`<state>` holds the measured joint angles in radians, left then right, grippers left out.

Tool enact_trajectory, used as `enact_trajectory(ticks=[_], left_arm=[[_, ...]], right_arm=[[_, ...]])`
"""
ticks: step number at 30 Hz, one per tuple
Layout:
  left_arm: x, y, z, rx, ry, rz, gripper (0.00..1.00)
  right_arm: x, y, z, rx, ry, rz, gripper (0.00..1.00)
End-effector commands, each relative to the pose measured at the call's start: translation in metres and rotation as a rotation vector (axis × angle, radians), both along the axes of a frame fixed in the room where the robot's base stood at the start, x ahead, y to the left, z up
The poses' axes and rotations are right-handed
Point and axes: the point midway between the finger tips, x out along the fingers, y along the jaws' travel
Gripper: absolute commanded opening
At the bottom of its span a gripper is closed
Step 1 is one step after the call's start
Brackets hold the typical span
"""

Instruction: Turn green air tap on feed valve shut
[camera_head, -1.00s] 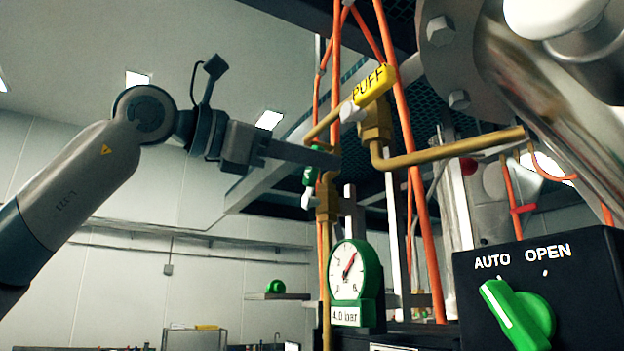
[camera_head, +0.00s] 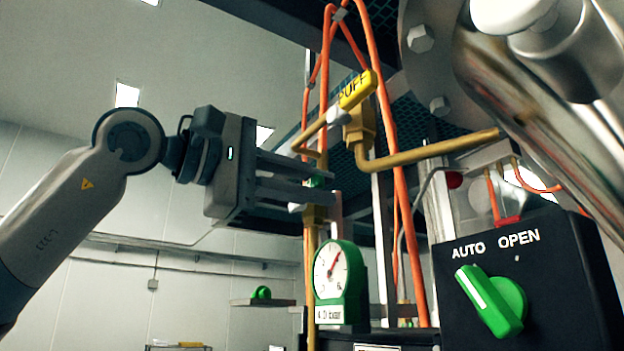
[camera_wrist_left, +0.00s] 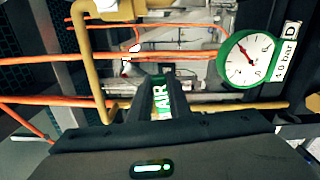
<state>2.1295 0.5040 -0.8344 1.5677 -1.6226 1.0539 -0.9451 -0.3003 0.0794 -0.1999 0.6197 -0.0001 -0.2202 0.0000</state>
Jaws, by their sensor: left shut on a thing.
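The green air tap (camera_head: 316,182) sits on the brass pipe above the gauge. In the head view only a small green part shows between my fingers. In the left wrist view its green handle, marked AIR (camera_wrist_left: 161,98), lies between the two dark fingers. My left gripper (camera_head: 325,184) comes in from the left and is shut on this handle, its fingers one above the other. The tap's valve body (camera_head: 316,213) is partly hidden behind the lower finger. My right gripper is not in view.
A green-rimmed gauge (camera_head: 338,272) stands just below the tap. The yellow PUFF tap (camera_head: 357,90) and its bent brass pipe (camera_head: 430,150) are above right. Orange hoses (camera_head: 385,110) run close by. A black box with a green knob (camera_head: 492,300) is at the lower right.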

Motion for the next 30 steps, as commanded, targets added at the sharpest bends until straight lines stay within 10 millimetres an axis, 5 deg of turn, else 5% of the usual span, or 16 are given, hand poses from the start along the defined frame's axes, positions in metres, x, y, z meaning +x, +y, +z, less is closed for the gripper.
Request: enact_trajectory(ticks=[23, 24, 25, 30], left_arm=[[-0.0006, -0.0009, -0.0102, 0.082, -0.11, -0.001, 0.0], [-0.0006, -0.0009, -0.0102, 0.082, -0.11, -0.001, 0.26], [-0.0006, -0.0009, -0.0102, 0.082, -0.11, -0.001, 0.34], [-0.0005, -0.0008, -0.0098, 0.082, -0.109, -0.001, 0.36]], right_arm=[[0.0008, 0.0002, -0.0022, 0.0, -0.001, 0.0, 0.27], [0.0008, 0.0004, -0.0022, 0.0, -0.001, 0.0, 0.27], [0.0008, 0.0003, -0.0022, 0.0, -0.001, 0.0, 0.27], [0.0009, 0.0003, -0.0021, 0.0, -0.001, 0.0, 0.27]])
